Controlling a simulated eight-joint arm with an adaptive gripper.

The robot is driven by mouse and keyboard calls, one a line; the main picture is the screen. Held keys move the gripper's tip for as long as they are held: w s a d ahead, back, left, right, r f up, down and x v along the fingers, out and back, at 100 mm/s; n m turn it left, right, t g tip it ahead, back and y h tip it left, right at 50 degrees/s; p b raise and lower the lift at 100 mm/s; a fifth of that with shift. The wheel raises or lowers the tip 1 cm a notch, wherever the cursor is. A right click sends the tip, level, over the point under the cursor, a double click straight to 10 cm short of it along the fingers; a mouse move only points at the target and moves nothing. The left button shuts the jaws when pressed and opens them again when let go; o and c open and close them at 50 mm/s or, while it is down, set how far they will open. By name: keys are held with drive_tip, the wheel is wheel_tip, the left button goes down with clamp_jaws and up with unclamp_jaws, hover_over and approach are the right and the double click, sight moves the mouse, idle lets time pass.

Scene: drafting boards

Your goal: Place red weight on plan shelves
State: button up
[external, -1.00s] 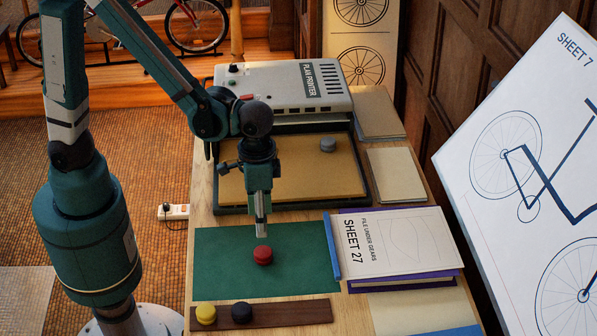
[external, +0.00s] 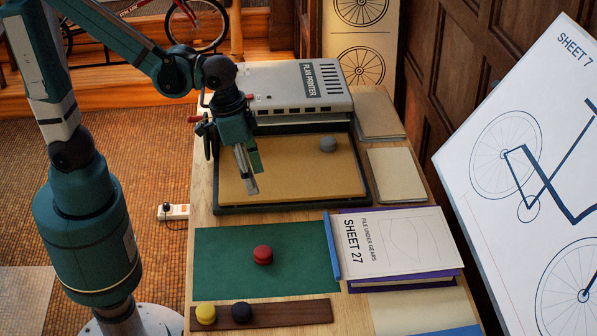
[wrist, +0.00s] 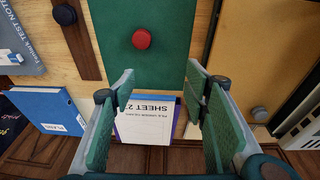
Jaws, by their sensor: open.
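The red weight (external: 263,255) is a short round disc on the green mat (external: 215,265). It also shows in the wrist view (wrist: 142,39), on the green mat, beyond my fingertips. My gripper (external: 252,186) is tilted above the front part of the tan-floored tray (external: 290,205), behind and clear of the red weight. In the wrist view the two green-padded fingers (wrist: 160,85) stand wide apart with nothing between them. I cannot identify any plan shelves for certain in either view.
A grey weight (external: 328,145) sits in the tray before the plan printer (external: 285,88). Yellow (external: 205,314) and black (external: 242,312) weights rest on a dark strip. A thick book (external: 395,243) lies right of the mat. A tilted drawing board (external: 540,170) stands at right.

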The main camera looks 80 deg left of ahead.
drive_tip(key=s+a+r+t, duration=0.4)
drive_tip(key=s+a+r, duration=0.4)
drive_tip(key=a+r, duration=0.2)
drive_tip(key=shift+s+a+r+t, duration=0.15)
drive_tip(key=shift+s+r+t, duration=0.15)
drive_tip(key=shift+s+t, duration=0.1)
drive_tip(key=shift+o, duration=0.5)
drive_tip(key=shift+w+f, duration=0.1)
drive_tip(key=m+g, duration=0.7)
drive_tip(key=m, duration=0.8)
hover_over(264, 250)
drive_tip(key=f, duration=2.3)
drive_tip(key=shift+w+a+b, duration=0.1)
drive_tip(key=shift+a+b, duration=0.1)
drive_tip(key=shift+b, duration=0.1)
drive_tip(key=shift+d+f, duration=0.25)
drive_tip(key=shift+f, duration=0.3)
drive_tip(key=shift+f, duration=0.15)
drive_tip(key=shift+f+b, duration=0.35)
drive_tip(key=shift+f, duration=0.8)
